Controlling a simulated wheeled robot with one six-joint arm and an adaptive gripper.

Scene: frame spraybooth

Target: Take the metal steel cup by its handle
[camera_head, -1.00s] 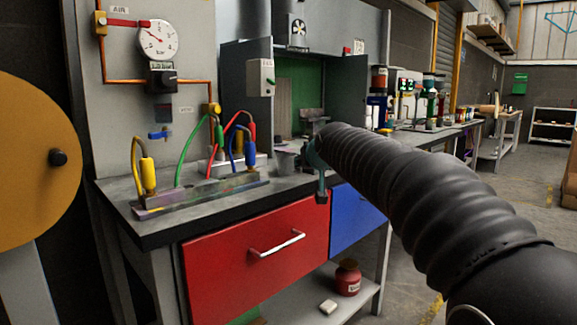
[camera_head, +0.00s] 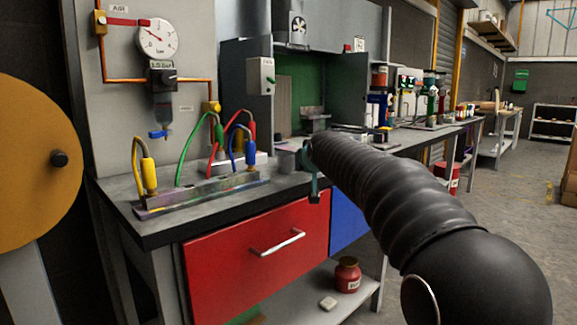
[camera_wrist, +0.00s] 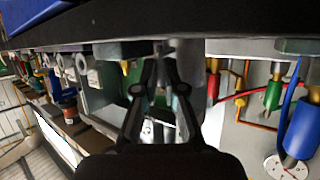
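A small grey cup-like shape (camera_head: 286,161) stands on the bench top just left of my arm's end in the head view. I take it for the steel cup; its handle is not clearly seen. My gripper (camera_wrist: 162,58) shows in the wrist view, its two dark fingers converging toward a narrow gap at the tips. A dim grey shape lies at the tips, too dark to identify. Whether the fingers touch a handle cannot be told. In the head view my arm hides most of the gripper.
The bench (camera_head: 160,226) has a red drawer (camera_head: 255,255) and a blue drawer. A rack (camera_head: 200,193) with coloured cables stands left of the cup. A grey booth (camera_head: 343,105) is behind. A red jar (camera_head: 347,275) sits on the lower shelf. Floor at right is clear.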

